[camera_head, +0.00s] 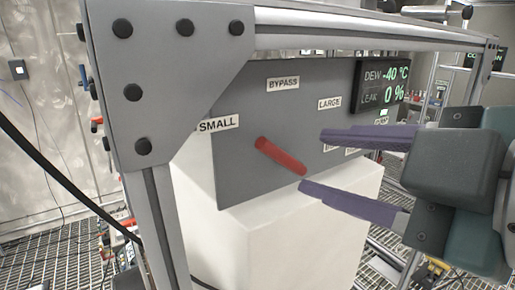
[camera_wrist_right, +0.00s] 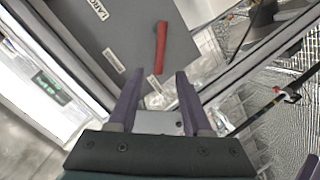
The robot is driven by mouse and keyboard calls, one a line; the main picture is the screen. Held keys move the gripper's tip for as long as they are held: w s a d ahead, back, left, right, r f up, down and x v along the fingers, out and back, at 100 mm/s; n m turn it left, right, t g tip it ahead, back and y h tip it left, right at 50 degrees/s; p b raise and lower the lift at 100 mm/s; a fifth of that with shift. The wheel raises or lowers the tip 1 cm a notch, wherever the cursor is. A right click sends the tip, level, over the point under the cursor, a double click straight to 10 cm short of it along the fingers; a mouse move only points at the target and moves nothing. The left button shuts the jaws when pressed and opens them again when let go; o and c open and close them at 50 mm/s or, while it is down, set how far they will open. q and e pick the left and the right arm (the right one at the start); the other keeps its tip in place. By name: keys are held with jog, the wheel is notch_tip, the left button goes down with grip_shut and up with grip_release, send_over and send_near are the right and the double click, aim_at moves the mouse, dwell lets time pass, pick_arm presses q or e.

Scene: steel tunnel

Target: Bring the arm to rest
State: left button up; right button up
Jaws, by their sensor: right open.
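My right gripper (camera_head: 312,161) comes in from the right in the head view. Its two purple fingers are open, with nothing between them. A red handle (camera_head: 282,156) sticks out from the grey panel (camera_head: 240,180) and slants down to the right in the head view. Its free end shows close to the lower fingertip there. In the right wrist view the red handle (camera_wrist_right: 161,47) lies just beyond the gap between the fingertips (camera_wrist_right: 160,73), and the fingers look clear of it. My left gripper is not in view.
The panel bears labels SMALL (camera_head: 218,124), BYPASS (camera_head: 283,84) and LARGE (camera_head: 330,103). A display (camera_head: 383,87) reads DEW -40 °C and LEAK 0 %. A metal frame (camera_head: 160,215) surrounds the panel, with a white box (camera_head: 300,235) below. A dark cable (camera_head: 60,180) hangs at left.

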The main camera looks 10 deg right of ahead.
jog(key=shift+s, duration=0.15)
jog(key=shift+d+r, duration=0.1)
jog(key=s+d+f+m+g+h+p, duration=0.2)
jog(key=s+f+m+g+p, duration=0.2)
jog(key=s, duration=0.4)
jog(key=s+d+f+m+g+h+p, duration=0.2)
jog(key=s+d+f+m+g+p, duration=0.1)
jog(key=s+m+g, duration=0.3)
jog(key=shift+s+d+f+m+p, duration=0.2)
jog(key=shift+s+f+m+p, duration=0.45)
jog(key=shift+s+m+p, duration=0.3)
